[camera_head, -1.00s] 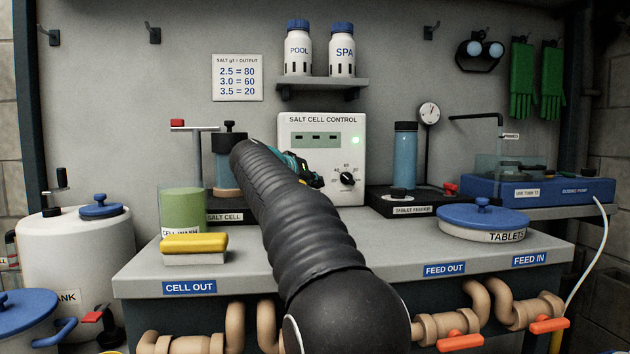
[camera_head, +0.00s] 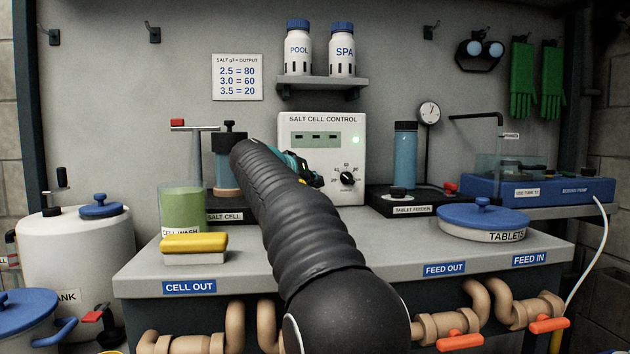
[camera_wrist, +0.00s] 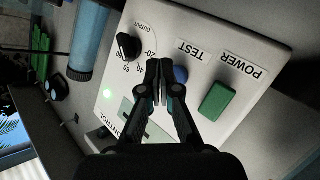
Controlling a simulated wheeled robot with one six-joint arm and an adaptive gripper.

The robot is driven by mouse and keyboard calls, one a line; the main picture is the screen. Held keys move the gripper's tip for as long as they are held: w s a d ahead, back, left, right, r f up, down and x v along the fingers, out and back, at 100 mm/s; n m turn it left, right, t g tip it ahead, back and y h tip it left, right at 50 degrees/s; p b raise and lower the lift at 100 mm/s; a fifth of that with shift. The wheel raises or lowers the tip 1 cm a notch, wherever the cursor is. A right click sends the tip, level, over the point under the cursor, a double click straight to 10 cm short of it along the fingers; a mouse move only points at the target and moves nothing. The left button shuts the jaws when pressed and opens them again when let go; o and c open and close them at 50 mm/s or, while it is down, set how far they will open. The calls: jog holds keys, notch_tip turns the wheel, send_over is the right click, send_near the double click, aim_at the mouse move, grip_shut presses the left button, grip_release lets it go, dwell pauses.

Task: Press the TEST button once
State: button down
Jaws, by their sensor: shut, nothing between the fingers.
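The white SALT CELL CONTROL box (camera_head: 322,133) stands at the back of the bench, with a dark display and a lit green lamp. In the wrist view, the round blue TEST button (camera_wrist: 181,75) sits on its face beside the TEST label. My gripper (camera_wrist: 160,70) is shut and empty. Its tips appear just left of the button in the wrist view and overlap its edge; I cannot tell whether they touch it. In the head view, my gripper (camera_head: 314,180) is at the box's lower left, and my arm hides the button.
On the same face are a green POWER switch (camera_wrist: 216,101) and a black OUTPUT knob (camera_wrist: 128,47), on either side of TEST. The tablet feeder (camera_head: 405,203) stands right of the box, and the salt cell (camera_head: 228,165) left. A yellow sponge (camera_head: 194,243) lies on the front bench.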

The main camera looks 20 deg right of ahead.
jog(key=shift+w, duration=0.15)
jog(key=shift+w+d, duration=0.15)
jog(key=shift+w, duration=0.1)
jog(key=shift+w+d+p, duration=0.1)
jog(key=shift+w+p, duration=0.35)
jog(key=shift+p, duration=0.1)
dwell(0.7)
dwell(0.4)
jog(key=shift+s+a+b, duration=0.25)
jog(key=shift+s+b, duration=0.55)
jog(key=shift+s, duration=0.05)
jog(key=shift+s, duration=0.1)
jog(key=shift+s+a+f+b, duration=0.1)
jog(key=shift+s+a+b, duration=0.1)
jog(key=shift+s+b, duration=0.45)
jog(key=shift+s+a+b, duration=0.25)
jog(key=shift+s+b, duration=0.35)
jog(key=shift+s, duration=0.25)
jog(key=shift+s+a+b, duration=0.25)
jog(key=shift+s+b, duration=0.3)
jog(key=shift+s, duration=0.3)
